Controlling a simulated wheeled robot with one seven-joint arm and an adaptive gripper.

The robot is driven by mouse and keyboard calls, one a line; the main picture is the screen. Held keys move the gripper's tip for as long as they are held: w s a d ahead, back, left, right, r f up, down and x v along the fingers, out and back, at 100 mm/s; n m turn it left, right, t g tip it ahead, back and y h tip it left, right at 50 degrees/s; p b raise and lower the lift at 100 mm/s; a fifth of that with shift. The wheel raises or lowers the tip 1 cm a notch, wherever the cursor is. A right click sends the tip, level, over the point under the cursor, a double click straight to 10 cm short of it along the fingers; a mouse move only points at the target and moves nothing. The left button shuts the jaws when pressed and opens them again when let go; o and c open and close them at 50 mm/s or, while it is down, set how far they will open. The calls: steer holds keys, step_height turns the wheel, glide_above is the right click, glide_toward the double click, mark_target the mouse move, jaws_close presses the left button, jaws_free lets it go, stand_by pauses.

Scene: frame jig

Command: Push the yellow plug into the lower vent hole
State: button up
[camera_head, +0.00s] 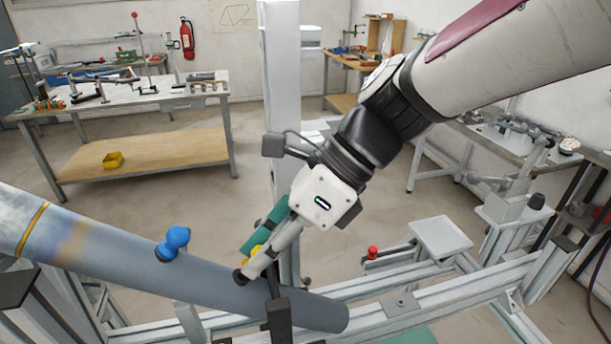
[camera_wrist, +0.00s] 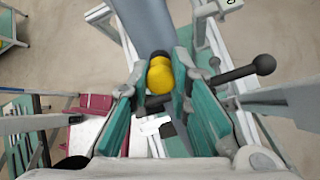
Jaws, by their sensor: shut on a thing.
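The yellow plug (camera_wrist: 159,76) is rounded and sits between the two green-padded fingers of my gripper (camera_wrist: 158,68) in the wrist view. My gripper is shut on it. In the head view only a small yellow part of the plug (camera_head: 255,252) shows between the fingers of my gripper (camera_head: 247,262). The fingers are over the grey slanting tube (camera_head: 110,258), near its lower right end. A dark round spot lies just beyond the plug in the wrist view; I cannot tell whether it is the lower vent hole. Whether the plug touches the tube is also unclear.
A blue plug (camera_head: 174,243) stands on the tube, left of my gripper. A black clamp (camera_head: 279,318) crosses the tube close to the fingers; its ball-ended handle (camera_wrist: 250,70) shows right of them. A pale upright post (camera_head: 281,80) rises behind my gripper. A red knob (camera_head: 372,252) is on the right.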

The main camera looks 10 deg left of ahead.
steer(key=shift+x, duration=0.85)
steer(key=o, duration=0.9)
steer(key=shift+r, duration=0.1)
steer(key=v, duration=1.1)
steer(key=shift+w+d+r, duration=0.2)
steer(key=shift+d+r, duration=0.05)
steer(key=s+d+f+n+t+h, duration=0.1)
steer(key=d+n+t+h, duration=0.1)
steer(key=d+n, duration=0.4)
steer(key=s+d+f+n+t+h, duration=0.2)
steer(key=d+n+t+h, duration=0.1)
steer(key=d+n, duration=0.3)
steer(key=s+d+f+n+t+h, duration=0.2)
steer(key=d+n, duration=0.4)
steer(key=d, duration=0.4)
steer(key=shift+s+d+t+h, duration=0.15)
steer(key=shift+t+h, duration=0.15)
steer(key=shift+t, duration=0.4)
